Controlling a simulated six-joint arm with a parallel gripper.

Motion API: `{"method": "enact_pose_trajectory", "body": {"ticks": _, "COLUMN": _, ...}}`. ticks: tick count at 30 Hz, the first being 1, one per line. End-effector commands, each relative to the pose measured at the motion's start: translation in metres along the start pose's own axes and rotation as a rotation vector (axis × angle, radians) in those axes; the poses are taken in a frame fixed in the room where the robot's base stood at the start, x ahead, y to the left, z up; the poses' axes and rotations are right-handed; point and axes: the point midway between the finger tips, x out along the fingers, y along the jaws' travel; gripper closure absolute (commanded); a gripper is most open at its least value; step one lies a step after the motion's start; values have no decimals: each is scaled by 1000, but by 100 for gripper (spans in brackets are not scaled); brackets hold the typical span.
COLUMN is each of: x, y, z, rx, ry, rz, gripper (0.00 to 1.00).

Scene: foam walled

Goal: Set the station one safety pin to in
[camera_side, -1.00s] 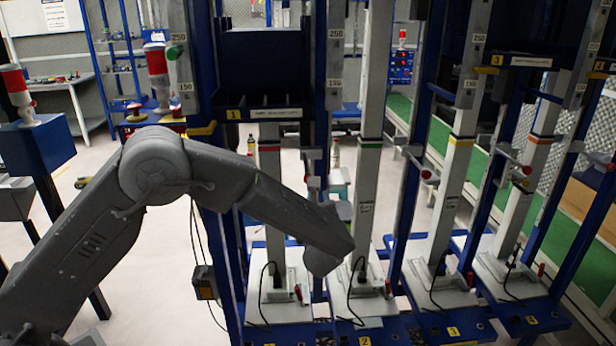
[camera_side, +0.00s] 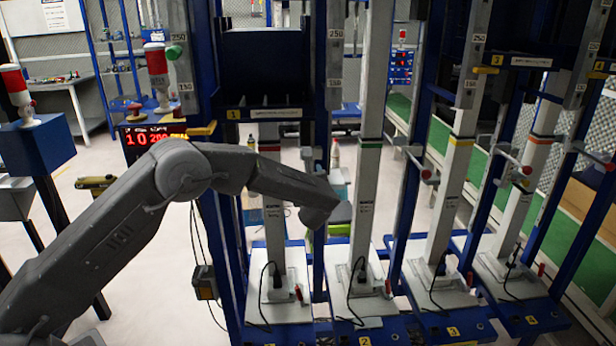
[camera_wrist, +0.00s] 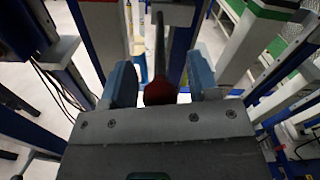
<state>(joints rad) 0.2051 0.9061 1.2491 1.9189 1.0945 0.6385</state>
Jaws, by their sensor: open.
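In the wrist view, a red knob (camera_wrist: 160,92) on a long dark rod sits between the two blue-grey fingers of my gripper (camera_wrist: 160,84). It looks like the station one safety pin. The fingers are open, with a small gap showing on each side of the knob. In the side view my gripper (camera_side: 340,211) is at the station one frame (camera_side: 232,240), between the first and second columns. My arm hides the station one pin there, so I cannot tell how far in it sits.
The second column (camera_side: 365,190) stands close to the right of my gripper. Pins with red knobs show on the second (camera_side: 426,174) and third (camera_side: 527,170) stations. White base plates (camera_side: 280,312) with cables lie below. Open floor (camera_side: 150,260) is at the left.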

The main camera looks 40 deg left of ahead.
Motion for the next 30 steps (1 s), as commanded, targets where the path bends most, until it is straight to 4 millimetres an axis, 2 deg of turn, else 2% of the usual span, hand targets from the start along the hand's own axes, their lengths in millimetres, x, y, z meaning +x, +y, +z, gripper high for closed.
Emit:
{"method": "enact_pose_trajectory", "body": {"ticks": 6, "x": 0, "y": 0, "z": 0, "rx": 0, "ry": 0, "rz": 0, "gripper": 48}}
{"method": "enact_pose_trajectory", "body": {"ticks": 22, "x": 0, "y": 0, "z": 0, "rx": -1, "ry": -1, "rz": 0, "gripper": 98}}
{"method": "enact_pose_trajectory", "body": {"ticks": 30, "x": 2, "y": 0, "z": 0, "rx": -1, "ry": -1, "rz": 1, "gripper": 100}}
